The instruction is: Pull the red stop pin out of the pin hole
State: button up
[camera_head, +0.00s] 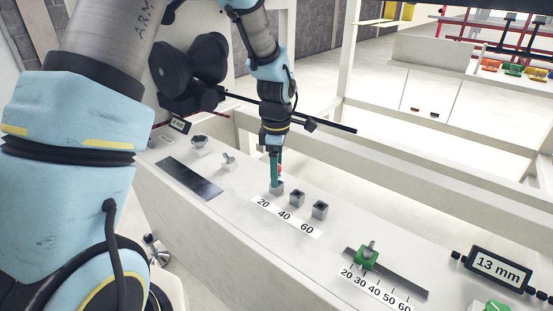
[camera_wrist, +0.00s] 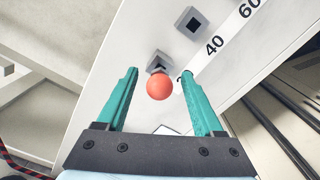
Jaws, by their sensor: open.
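The red stop pin shows as a round red knob (camera_wrist: 160,87) in the wrist view, at the grey pin-hole block (camera_wrist: 158,62) by the 20 label. In the head view the knob (camera_head: 280,169) is mostly hidden behind my finger, above the block (camera_head: 277,188). My gripper (camera_head: 275,180) points down over this block. In the wrist view my gripper's two teal fingers (camera_wrist: 159,76) are open, one on each side of the knob, with a visible gap on both sides. The pin's shaft is hidden under the knob.
Empty blocks stand at 40 (camera_head: 297,198) and 60 (camera_head: 320,210), close to the right of my gripper. A green slider (camera_head: 368,258) sits on a scale farther right, near a 13 mm display (camera_head: 498,268). A thin black bar (camera_head: 320,123) crosses behind my wrist.

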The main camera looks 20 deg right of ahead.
jog(key=shift+f, duration=0.2)
grip_shut()
jog(key=c, duration=0.6)
grip_release()
grip_shut()
jog(key=shift+r, duration=0.15)
jog(key=shift+r+p, duration=1.8)
jog(key=shift+r, duration=0.35)
jog(key=shift+r, duration=0.1)
